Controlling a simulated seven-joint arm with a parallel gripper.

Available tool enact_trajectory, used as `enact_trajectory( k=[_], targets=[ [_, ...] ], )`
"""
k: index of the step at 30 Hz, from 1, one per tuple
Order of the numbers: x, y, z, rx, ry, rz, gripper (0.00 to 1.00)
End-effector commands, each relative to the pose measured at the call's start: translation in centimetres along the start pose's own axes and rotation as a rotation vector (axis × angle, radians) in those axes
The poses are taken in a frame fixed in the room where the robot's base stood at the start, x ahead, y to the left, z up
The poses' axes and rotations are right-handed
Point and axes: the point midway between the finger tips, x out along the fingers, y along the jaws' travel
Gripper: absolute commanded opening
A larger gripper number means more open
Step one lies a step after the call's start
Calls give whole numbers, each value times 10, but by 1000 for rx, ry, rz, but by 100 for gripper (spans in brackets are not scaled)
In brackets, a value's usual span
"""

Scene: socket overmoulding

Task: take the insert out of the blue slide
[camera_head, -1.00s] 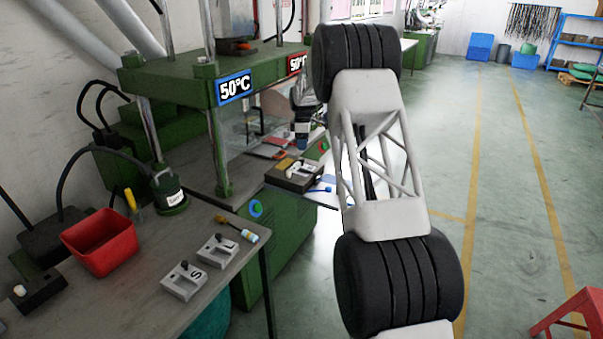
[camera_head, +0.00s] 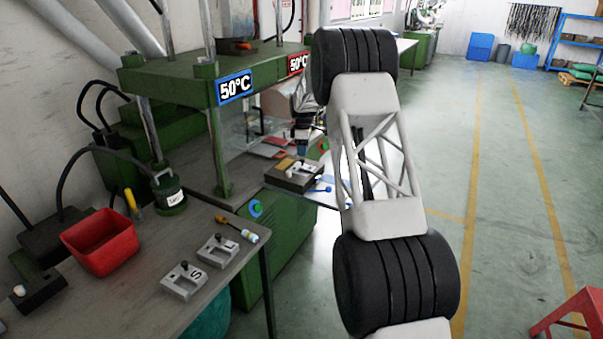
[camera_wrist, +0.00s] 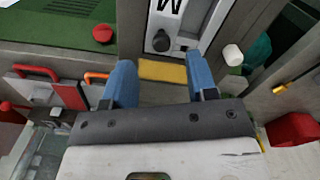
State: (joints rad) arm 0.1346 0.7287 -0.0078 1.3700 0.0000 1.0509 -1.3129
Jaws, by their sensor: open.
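The insert marked M (camera_wrist: 168,30) is a grey metal plate with a dark round knob, at the top of the wrist view, beyond my fingertips. It lies in a dark holder; in the head view the small grey insert (camera_head: 312,166) sits on the dark slide (camera_head: 292,181), with a blue handle (camera_head: 322,189) beside it. My gripper (camera_wrist: 159,70) has two blue fingers spread apart with nothing held. A yellow block (camera_wrist: 163,72) shows between them. In the head view my gripper (camera_head: 303,143) is small and partly hidden behind my arm, just above the slide.
Inserts marked S (camera_head: 185,281) and L (camera_head: 217,250) lie on the left bench near a red bin (camera_head: 101,242). The green press plate (camera_head: 190,84) stands over the work area. A white cylinder (camera_wrist: 232,55) is right.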

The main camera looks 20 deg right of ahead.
Motion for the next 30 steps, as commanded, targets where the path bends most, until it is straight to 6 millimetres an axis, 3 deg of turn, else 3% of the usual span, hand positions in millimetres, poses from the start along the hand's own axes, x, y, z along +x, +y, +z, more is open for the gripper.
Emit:
enact_trajectory(
  k=[8,19,30],
  targets=[
    [10,0,-1,0,0,0,52],
    [48,-2,-2,0,0,0,52],
    [52,-2,-2,0,0,0,52]
  ],
)
